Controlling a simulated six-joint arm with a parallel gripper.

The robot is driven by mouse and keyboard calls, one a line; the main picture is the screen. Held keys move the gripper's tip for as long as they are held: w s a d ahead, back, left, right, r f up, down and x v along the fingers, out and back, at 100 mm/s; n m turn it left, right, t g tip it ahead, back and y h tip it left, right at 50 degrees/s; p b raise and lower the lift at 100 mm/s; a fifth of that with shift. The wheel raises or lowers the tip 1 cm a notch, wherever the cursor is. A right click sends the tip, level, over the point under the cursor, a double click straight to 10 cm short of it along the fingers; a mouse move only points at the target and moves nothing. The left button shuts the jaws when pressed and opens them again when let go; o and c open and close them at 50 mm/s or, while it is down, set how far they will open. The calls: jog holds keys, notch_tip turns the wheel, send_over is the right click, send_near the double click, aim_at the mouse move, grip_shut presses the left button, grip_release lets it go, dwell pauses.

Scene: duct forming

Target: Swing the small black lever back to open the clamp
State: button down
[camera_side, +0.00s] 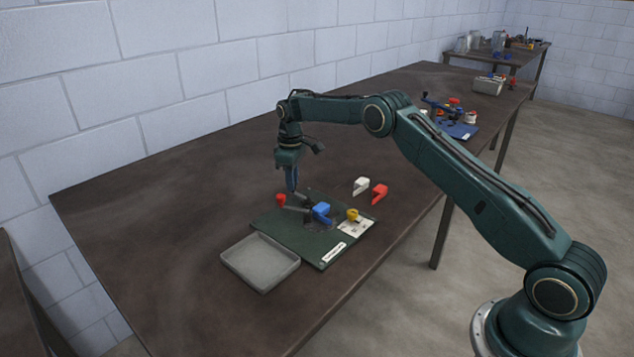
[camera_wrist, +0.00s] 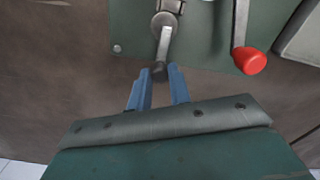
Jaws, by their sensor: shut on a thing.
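The small lever, a grey metal arm (camera_wrist: 164,45) with a black tip (camera_wrist: 159,73), sticks out from a pivot near the edge of the green board in the wrist view. My gripper (camera_wrist: 160,74) has its two blue fingers on either side of the black tip, shut on it. In the side view my gripper (camera_side: 292,190) points down at the back edge of the green board (camera_side: 290,234). The lever is too small there to make out its angle. A blue block (camera_side: 321,209) sits mid-board, and whether the clamp is open cannot be told.
A red-knobbed handle (camera_wrist: 250,61) stands right of the lever. A grey tray (camera_side: 262,262) lies at the board's front left. A yellow knob (camera_side: 352,214) is on the board. White (camera_side: 361,186) and red (camera_side: 379,193) pieces lie behind it. The table's left is bare.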

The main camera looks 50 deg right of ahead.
jog(key=shift+a, duration=0.1)
jog(key=c, duration=1.3)
grip_release()
notch_tip(320, 180, up, 14)
